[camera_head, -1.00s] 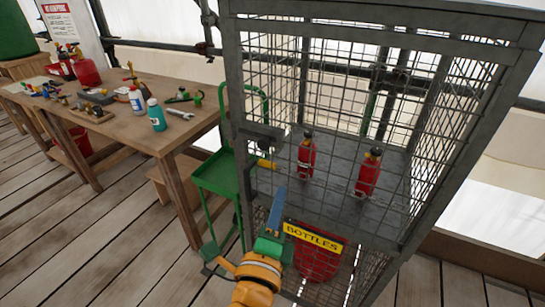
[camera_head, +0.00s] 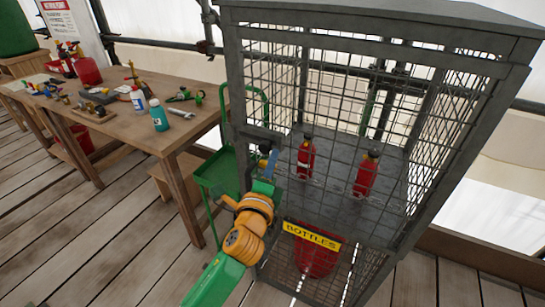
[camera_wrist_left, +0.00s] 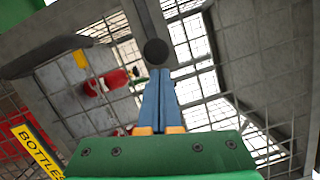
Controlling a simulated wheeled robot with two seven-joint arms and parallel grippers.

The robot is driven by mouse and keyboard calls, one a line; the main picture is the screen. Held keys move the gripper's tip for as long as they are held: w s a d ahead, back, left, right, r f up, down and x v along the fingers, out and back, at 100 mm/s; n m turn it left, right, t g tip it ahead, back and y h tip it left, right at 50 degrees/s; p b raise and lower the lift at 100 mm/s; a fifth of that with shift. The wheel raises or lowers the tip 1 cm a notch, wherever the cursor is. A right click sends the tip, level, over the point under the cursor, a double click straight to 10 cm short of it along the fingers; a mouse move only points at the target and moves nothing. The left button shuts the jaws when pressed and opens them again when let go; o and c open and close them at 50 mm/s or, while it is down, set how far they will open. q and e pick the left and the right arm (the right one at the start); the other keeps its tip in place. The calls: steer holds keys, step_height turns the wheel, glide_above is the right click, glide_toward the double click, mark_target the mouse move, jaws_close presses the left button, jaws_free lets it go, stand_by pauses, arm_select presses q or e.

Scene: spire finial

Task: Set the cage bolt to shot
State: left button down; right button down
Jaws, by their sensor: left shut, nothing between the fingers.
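The wire cage (camera_head: 236,95) stands at the centre right, with a dark bolt housing (camera_head: 262,137) on its left front post. My left gripper (camera_head: 271,158) is at that post, just below the housing, its blue fingers shut and empty. In the left wrist view, a dark round knob (camera_wrist_left: 155,52) sits right beyond the fingertips (camera_wrist_left: 158,72). I cannot tell whether they touch it. A small yellow piece (camera_wrist_left: 82,58) shows to the knob's left. The bolt's position is not clear, as my gripper partly covers it. My right gripper is not in view.
Red bottles (camera_head: 306,158) stand on the cage shelf behind the mesh. A yellow BOTTLES sign (camera_head: 311,236) is below. A green trolley (camera_head: 215,170) stands close left of the cage. A wooden bench (camera_head: 150,135) with tools is farther left. The floor in front is clear.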

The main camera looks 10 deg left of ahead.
mark_target(260, 151)
arm_select(q)
steer(key=shift+w, duration=0.1)
steer(key=a, duration=0.2)
steer(key=w+a+p, duration=0.1)
steer(key=shift+a, duration=0.4)
steer(key=shift+d, duration=0.1)
steer(key=shift+f, duration=0.1)
